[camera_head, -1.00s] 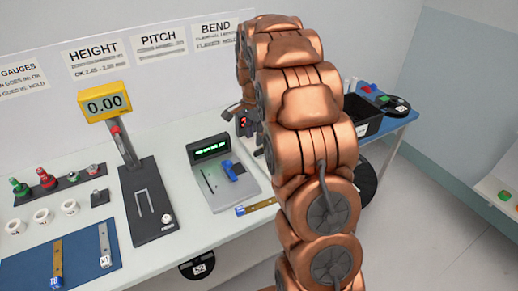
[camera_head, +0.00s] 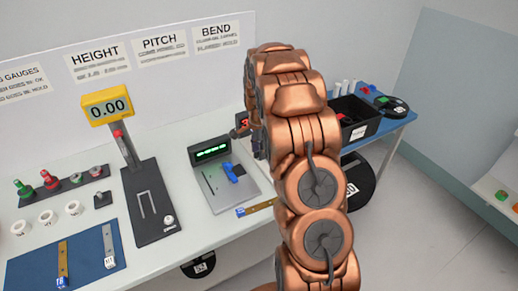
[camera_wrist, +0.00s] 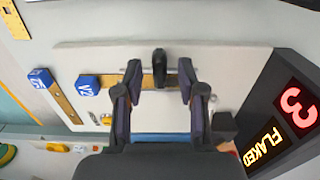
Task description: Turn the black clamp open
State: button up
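The black clamp (camera_wrist: 159,66) shows in the wrist view as a narrow upright dark lever at the top middle of a pale plate (camera_wrist: 225,62). My gripper (camera_wrist: 160,82) is open in the wrist view, with one dark finger on each side of the clamp. A gap shows between each fingertip and the clamp, so I see no contact. In the head view my copper arm hides the clamp and most of the gripper.
A dark display (camera_wrist: 285,120) reading 3 and FLAKED stands close on the right. A strip with a blue V2 tag (camera_wrist: 88,85) lies left. In the head view, the yellow height gauge (camera_head: 107,105) and a green-lit station (camera_head: 211,151) stand left; a black bin (camera_head: 356,122) stands right.

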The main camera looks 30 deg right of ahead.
jog(key=shift+f, duration=0.3)
jog(key=shift+c, duration=0.2)
grip_shut()
